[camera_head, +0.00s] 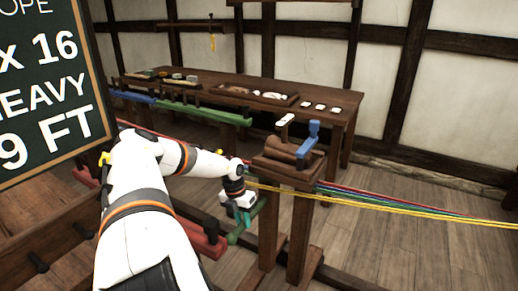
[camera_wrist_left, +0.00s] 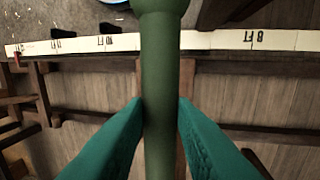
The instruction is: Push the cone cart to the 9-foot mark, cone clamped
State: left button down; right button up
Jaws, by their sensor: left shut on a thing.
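The cone cart (camera_head: 287,178) is a wooden post stand with a wooden cone (camera_head: 284,148) lying on top and a blue clamp (camera_head: 310,138) beside it. Whether the clamp is tight I cannot tell. My left gripper (camera_head: 241,216) is at the cart's left side. In the left wrist view, its teal fingers (camera_wrist_left: 161,108) are shut around a green bar (camera_wrist_left: 160,75). A white scale board (camera_wrist_left: 222,40) runs behind the bar, with 8 FT readable to the right. The bar hides part of the scale. My right gripper is out of view.
Red, blue, green and yellow strands (camera_head: 400,204) stretch from the cart to the right. A chalkboard (camera_head: 50,90) at left reads 9 FT. A long wooden table (camera_head: 335,100) with tools stands behind. Plank floor (camera_head: 400,255) is open at right.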

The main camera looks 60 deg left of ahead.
pick_arm(q)
jog(key=shift+s+a+r, duration=0.1)
jog(key=shift+s+a, duration=0.35)
jog(key=shift+a, duration=0.3)
jog(key=shift+s+a, duration=0.4)
jog(key=shift+a, duration=0.35)
jog(key=c, duration=1.2)
grip_release()
jog(key=shift+c, duration=0.2)
notch_tip(320, 180, up, 12)
jog(key=s+a, duration=0.1)
jog(key=a, duration=0.1)
jog(key=shift+s+d+f, duration=0.1)
jog(key=shift+f, duration=0.15)
